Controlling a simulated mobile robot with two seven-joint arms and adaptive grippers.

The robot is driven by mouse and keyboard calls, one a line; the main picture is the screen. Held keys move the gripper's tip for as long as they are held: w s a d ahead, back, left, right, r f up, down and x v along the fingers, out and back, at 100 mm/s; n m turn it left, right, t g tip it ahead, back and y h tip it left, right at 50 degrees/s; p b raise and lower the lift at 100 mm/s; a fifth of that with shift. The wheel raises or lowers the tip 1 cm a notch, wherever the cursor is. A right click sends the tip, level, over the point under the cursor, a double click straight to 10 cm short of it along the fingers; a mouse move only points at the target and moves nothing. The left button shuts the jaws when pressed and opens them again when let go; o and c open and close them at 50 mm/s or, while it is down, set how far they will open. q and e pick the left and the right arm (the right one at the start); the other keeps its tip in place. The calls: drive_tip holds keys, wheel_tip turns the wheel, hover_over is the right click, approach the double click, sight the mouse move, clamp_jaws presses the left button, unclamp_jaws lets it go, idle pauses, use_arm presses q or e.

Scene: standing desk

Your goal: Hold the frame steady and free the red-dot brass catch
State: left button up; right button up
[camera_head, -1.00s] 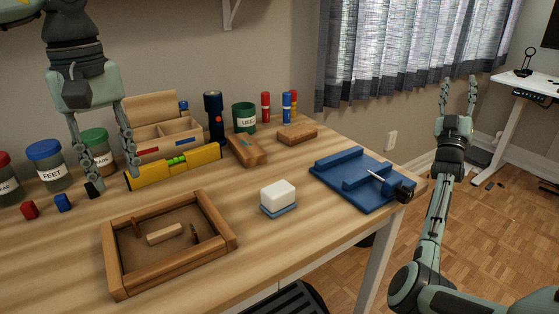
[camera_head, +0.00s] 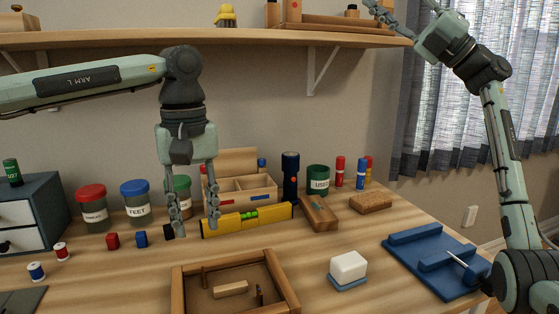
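A wooden frame (camera_head: 222,261) lies on the desk at the bottom centre, its near side cut off by the picture edge. Inside it are a light wooden block (camera_head: 230,289) and small dark upright pieces. I cannot make out a red dot or brass catch on it. My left gripper (camera_head: 195,231) points down beyond the frame, fingers apart and empty, by the left end of a yellow level (camera_head: 250,218). My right gripper (camera_head: 402,8) is raised at the top right near the shelf end. Its fingers are spread and their tips partly cut off.
A wooden shelf (camera_head: 200,39) spans the wall above, carrying a wooden item with a red spot (camera_head: 297,7). A white block (camera_head: 348,265), a blue fixture (camera_head: 425,262), jars, a flashlight (camera_head: 290,175) and a drawer unit (camera_head: 30,212) stand on the desk.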

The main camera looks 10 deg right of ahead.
drive_tip(key=a+f+n+g+h, duration=0.2)
drive_tip(key=a+n+g+h, duration=0.15)
drive_tip(key=a, duration=0.75)
drive_tip(key=g+h, duration=0.8)
drive_tip(key=h, duration=1.1)
hover_over(278, 270)
drive_tip(key=shift+m, duration=0.45)
wheel_tip(278, 270, down, 38)
wheel_tip(278, 270, down, 8)
drive_tip(key=shift+r, duration=0.25)
